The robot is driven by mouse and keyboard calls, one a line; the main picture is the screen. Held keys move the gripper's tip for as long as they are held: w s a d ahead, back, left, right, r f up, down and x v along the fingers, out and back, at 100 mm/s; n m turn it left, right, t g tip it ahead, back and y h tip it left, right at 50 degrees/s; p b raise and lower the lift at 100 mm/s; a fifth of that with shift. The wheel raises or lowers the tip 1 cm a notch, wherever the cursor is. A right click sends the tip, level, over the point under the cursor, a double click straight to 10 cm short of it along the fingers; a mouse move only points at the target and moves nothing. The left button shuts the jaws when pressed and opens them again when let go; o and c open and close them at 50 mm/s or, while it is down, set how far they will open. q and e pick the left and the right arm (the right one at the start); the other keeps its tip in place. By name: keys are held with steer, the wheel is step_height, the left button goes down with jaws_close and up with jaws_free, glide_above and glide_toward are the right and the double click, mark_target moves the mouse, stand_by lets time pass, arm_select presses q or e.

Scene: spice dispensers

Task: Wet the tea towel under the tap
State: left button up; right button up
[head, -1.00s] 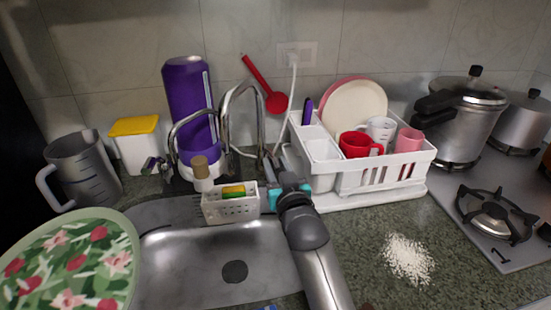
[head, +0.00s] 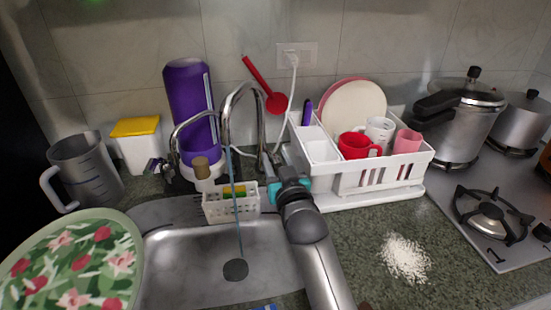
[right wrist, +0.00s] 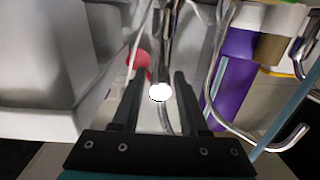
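A thin bluish stream of water (head: 236,205) runs from the curved metal tap (head: 228,100) down to the drain in the sink (head: 180,262). My right gripper (head: 276,165) is behind the sink, by the tap's base. In the right wrist view its two fingers (right wrist: 158,92) are apart, with a metal rod and a bright white round tip between them. A floral item with a pale green rim (head: 120,262) fills the lower left; I cannot tell if it is the tea towel. No other towel is clearly seen. My left gripper is not in view.
A white caddy (head: 217,208) with a sponge sits at the sink's back edge. A white dish rack (head: 350,182) with cups and plates stands to the right. White grains (head: 405,258) lie on the counter. A grey jug (head: 85,172) and purple bottle (head: 188,100) stand behind.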

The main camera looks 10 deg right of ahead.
steer(key=o, duration=0.4)
steer(key=shift+f, duration=0.15)
steer(key=shift+o, duration=0.2)
steer(key=s+p, duration=0.5)
steer(key=s, duration=0.2)
steer(key=shift+d+r, duration=0.2)
